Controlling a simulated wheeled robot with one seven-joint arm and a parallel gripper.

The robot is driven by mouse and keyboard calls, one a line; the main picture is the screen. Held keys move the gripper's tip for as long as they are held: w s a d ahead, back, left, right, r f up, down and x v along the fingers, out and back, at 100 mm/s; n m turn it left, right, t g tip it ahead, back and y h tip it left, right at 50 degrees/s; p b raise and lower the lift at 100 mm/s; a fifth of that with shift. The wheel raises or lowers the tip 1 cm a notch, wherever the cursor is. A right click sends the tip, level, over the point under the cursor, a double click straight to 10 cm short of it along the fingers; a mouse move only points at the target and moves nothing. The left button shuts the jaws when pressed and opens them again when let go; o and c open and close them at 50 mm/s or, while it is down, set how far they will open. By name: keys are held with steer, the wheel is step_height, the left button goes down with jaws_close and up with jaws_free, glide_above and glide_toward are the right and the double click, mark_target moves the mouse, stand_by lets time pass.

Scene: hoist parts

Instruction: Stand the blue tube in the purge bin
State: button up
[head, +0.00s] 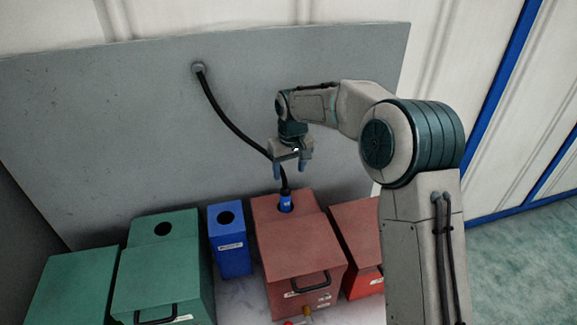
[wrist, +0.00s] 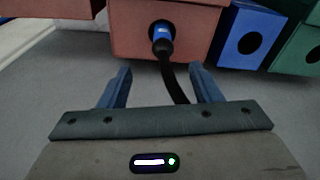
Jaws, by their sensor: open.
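The blue tube (head: 286,203) is a short blue end on a black hose (head: 228,122). It stands in the hole on top of a dark red bin (head: 292,243), and its lower part is hidden. In the wrist view the tube (wrist: 161,35) sits beyond my fingertips, with the hose running back between the fingers. My gripper (head: 291,172) is open and empty, above the tube and apart from it. I cannot read the labels to tell which bin is the purge bin.
A narrow blue bin (head: 232,258) and a green bin (head: 163,256), both with round holes, stand to the left. Another green box (head: 72,288) and a red box (head: 357,228) flank them. The hose comes from a grey wall panel (head: 120,130) behind.

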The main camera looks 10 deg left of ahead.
mark_target(285, 198)
steer(key=shift+w+a+f, duration=0.15)
steer(key=shift+a+f, duration=0.2)
steer(key=shift+f, duration=0.15)
steer(key=f, duration=0.4)
steer(key=f+p, duration=0.1)
steer(key=f, duration=0.3)
steer(key=w+f, duration=0.1)
steer(key=f, duration=0.4)
steer(key=shift+w+a+p, duration=0.1)
steer(key=shift+a+p, duration=0.3)
steer(key=c, duration=1.2)
steer(key=shift+r+p, duration=3.35)
steer(key=shift+r, duration=3.7)
